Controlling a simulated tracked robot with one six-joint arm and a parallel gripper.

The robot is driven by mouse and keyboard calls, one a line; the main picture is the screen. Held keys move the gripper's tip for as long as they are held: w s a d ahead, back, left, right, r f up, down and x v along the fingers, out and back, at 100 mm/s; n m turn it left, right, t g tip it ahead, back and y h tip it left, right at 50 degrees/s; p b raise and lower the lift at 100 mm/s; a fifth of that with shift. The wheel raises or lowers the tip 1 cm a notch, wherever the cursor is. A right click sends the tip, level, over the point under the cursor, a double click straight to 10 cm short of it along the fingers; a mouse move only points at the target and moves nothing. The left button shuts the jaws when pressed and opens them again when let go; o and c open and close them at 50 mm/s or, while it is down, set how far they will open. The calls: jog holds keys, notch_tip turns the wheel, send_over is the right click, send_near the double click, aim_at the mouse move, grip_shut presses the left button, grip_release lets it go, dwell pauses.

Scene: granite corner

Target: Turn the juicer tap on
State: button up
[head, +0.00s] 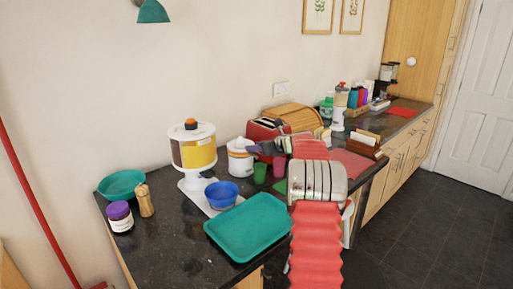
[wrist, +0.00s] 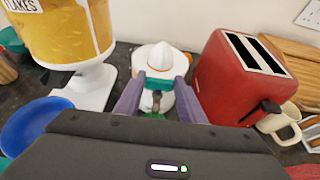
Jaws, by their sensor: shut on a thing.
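The juicer (head: 240,160) is white with an orange band and stands on the dark worktop between the cereal dispenser and the red toaster. In the wrist view its white reamer cone (wrist: 161,56) points up. The juicer tap (wrist: 157,99) is a small greyish part at its front, between my fingers and partly hidden. My gripper (wrist: 160,88) has purple fingers on either side of the tap and is shut on it. In the head view my gripper (head: 256,149) is small and reaches the juicer from the right; the tap cannot be made out there.
A yellow cereal dispenser (head: 193,152) stands left, with a blue bowl (head: 221,194) below it. A red toaster (wrist: 240,80) stands close right of my gripper, beside a cream mug (wrist: 281,122). A green cup (head: 260,173) and a teal tray (head: 248,228) are in front.

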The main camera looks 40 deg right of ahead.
jog(key=c, duration=0.3)
jog(key=shift+c, duration=0.2)
jog(key=shift+w+d+r+n+y, duration=0.1)
jog(key=shift+d+n+y, duration=0.1)
jog(key=shift+n+y, duration=0.4)
jog(key=shift+d+r+n+y, duration=0.1)
jog(key=shift+d+n+y, duration=0.05)
jog(key=shift+n+y, duration=0.4)
jog(key=shift+n+g+y, duration=0.3)
jog(key=shift+n+y, duration=0.05)
jog(key=shift+y, duration=0.2)
jog(key=o, duration=1)
jog(key=shift+a+f, duration=0.1)
jog(key=shift+f, duration=0.1)
jog(key=shift+o, duration=0.2)
jog(key=v, duration=1.4)
